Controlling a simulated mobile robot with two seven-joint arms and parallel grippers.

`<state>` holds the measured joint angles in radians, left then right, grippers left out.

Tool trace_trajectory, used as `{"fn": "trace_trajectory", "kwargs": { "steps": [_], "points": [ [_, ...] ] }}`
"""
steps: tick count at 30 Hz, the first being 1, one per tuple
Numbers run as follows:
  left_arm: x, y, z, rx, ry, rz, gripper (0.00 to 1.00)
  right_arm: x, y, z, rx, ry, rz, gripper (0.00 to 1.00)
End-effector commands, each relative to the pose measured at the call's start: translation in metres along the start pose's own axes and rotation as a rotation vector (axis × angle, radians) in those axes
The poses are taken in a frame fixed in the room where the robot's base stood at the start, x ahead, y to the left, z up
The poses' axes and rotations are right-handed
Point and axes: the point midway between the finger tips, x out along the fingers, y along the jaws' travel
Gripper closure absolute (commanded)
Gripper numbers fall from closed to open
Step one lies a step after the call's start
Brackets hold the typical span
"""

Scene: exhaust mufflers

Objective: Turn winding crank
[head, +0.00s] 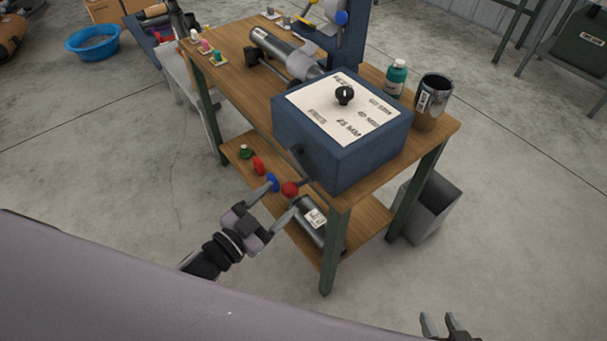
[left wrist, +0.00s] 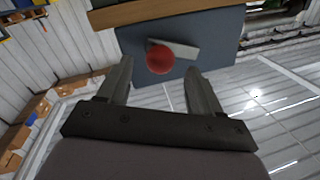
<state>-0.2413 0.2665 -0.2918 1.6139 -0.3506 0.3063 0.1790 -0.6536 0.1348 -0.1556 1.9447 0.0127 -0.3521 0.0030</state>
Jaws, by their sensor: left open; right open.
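The winding crank shows as a red ball knob (head: 290,189) on a short grey arm, on the near side of a dark blue box (head: 357,158). My left gripper (head: 280,203) is open and points at the red knob from the front. In the left wrist view the red knob (left wrist: 160,59) lies ahead, between the lines of the two spread fingers (left wrist: 158,85), with the crank arm (left wrist: 180,48) behind it. I see no clear contact. My right gripper (head: 440,323) is open and empty at the bottom edge, far from the box.
The box stands on a wooden bench (head: 240,78) and has a black dial (head: 345,94) on its labelled top. A green bottle (head: 396,76) and a metal can (head: 431,102) stand behind it. The lower shelf (head: 375,220) holds a metal cylinder (head: 312,219) and small coloured pieces.

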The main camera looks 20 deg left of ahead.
Motion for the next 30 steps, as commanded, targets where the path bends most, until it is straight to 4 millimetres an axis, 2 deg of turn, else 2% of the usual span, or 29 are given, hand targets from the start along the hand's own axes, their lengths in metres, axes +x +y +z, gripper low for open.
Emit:
{"fn": "trace_trajectory", "kwargs": {
  "steps": [15, 27, 29, 30],
  "points": [
    [0.061, 0.0, 0.001, -0.003, 0.0, -0.002, 0.35, 0.001, -0.001, -0.002, -0.003, 0.005, -0.002, 0.57],
    [0.068, 0.001, 0.001, -0.003, -0.001, -0.001, 0.35, 0.001, -0.001, -0.003, -0.006, 0.006, -0.004, 0.57],
    [0.068, 0.001, 0.001, -0.003, -0.001, -0.001, 0.51, 0.001, -0.001, -0.003, -0.006, 0.006, -0.004, 0.57],
    [0.068, 0.001, 0.001, -0.003, -0.001, -0.001, 0.64, 0.001, -0.001, -0.003, -0.006, 0.006, -0.004, 0.57]
  ]
}}
